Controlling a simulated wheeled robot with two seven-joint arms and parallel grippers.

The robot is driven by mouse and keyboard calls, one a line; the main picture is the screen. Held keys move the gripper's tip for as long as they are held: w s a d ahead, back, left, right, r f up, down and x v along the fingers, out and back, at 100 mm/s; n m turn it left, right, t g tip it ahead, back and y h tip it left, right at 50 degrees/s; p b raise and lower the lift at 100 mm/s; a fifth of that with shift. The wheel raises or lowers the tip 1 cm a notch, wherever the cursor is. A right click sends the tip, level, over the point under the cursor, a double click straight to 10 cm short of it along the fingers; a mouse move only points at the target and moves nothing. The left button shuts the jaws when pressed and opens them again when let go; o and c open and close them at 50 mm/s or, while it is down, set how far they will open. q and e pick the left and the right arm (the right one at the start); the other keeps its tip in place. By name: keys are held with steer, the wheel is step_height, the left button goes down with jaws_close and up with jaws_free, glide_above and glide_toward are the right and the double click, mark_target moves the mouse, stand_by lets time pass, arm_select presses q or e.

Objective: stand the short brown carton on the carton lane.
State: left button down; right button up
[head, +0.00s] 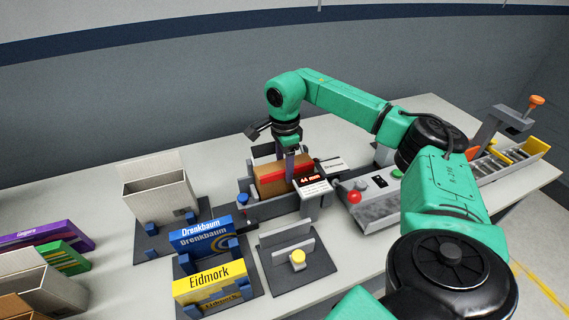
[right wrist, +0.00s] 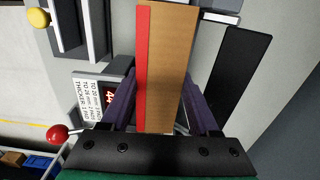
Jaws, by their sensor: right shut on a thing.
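The short brown carton (head: 268,186), brown with a red strip along one edge, sits in or just over a grey trough (head: 262,209) near the middle of the table in the head view. My right gripper (head: 291,160) reaches down over it and is shut on it. In the right wrist view the carton (right wrist: 170,70) stands between the two dark fingers of my gripper (right wrist: 163,108), its red strip on the left. I cannot tell whether its underside touches the trough. No fixture is clearly marked as the carton lane. My left gripper is out of view.
A display reading 44 mm (head: 314,184) stands before the trough, near a red knob (head: 354,197). Blue and yellow boxes (head: 208,282) stand in holders at front left, beside an open beige bin (head: 160,195). A slatted lane (head: 500,160) lies at far right.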

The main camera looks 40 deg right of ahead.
steer(key=o, duration=1.5)
step_height(320, 180, up, 9)
steer(key=shift+b, duration=0.7)
step_height(320, 180, up, 6)
steer(key=p, duration=0.2)
steer(key=shift+s+f+p, duration=0.1)
steer(key=shift+f+p, duration=0.1)
steer(key=shift+p, duration=0.2)
